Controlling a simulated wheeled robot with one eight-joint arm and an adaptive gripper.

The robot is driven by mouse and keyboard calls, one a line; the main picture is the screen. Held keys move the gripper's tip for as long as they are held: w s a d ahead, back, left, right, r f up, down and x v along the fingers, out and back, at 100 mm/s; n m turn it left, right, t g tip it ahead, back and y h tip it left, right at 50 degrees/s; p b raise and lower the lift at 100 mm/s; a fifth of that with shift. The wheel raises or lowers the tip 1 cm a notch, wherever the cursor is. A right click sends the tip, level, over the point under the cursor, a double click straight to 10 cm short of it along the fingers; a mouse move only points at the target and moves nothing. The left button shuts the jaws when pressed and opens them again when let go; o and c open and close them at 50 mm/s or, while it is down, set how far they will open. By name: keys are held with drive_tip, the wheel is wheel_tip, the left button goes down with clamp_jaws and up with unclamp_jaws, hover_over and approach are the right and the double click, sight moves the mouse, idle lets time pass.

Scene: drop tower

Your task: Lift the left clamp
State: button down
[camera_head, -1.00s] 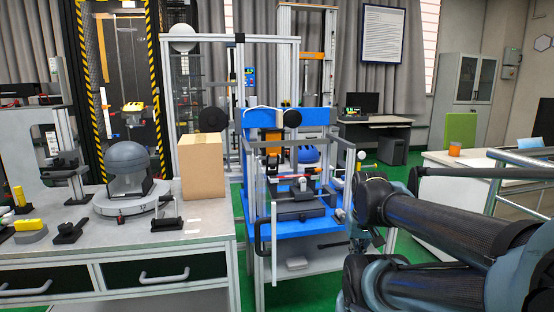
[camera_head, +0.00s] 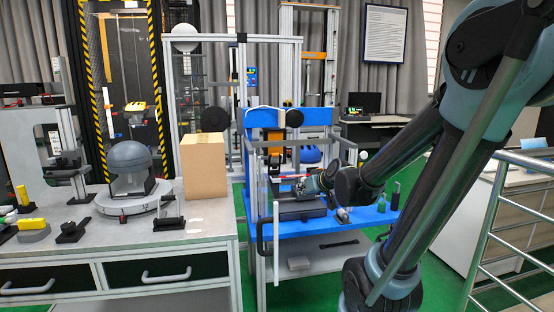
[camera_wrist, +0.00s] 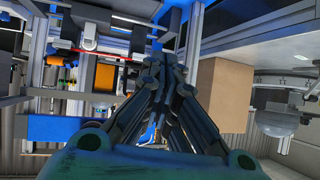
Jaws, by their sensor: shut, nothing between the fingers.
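The blue test machine (camera_head: 262,119) stands in the middle of the head view, with a grey frame around its work area. A thin red bar (camera_head: 288,179) shows low inside that frame; it also shows in the wrist view (camera_wrist: 95,54). It may be part of a clamp, but I cannot tell which one, and the left clamp is not clearly identifiable. My gripper (camera_head: 298,189) is inside the work area, close to the red bar, partly hidden by the frame and small in this view. In the wrist view my gripper's fingers (camera_wrist: 165,62) are together with nothing between them.
A cardboard box (camera_head: 203,166) stands on the bench (camera_head: 200,222) left of the machine, beside a grey dome (camera_head: 130,165). Upright frame bars surround the work area. A metal railing (camera_head: 500,220) is at the right. Green floor shows around the machine.

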drive_tip(key=w+a+r+t+y, duration=0.2)
drive_tip(key=w+a+r+t, duration=0.3)
drive_tip(key=w, duration=0.4)
drive_tip(key=m+t+h, duration=0.2)
drive_tip(key=t+h, duration=0.1)
drive_tip(key=t, duration=0.1)
approach(272, 144)
drive_tip(key=v, duration=0.4)
drive_tip(key=shift+f, duration=0.25)
drive_tip(key=shift+a, duration=0.1)
drive_tip(key=shift+w+r, duration=0.2)
drive_tip(key=shift+w, duration=0.05)
drive_tip(key=shift+w+a+r, duration=0.1)
drive_tip(key=shift+w, duration=0.1)
drive_tip(key=shift+x, duration=4.8)
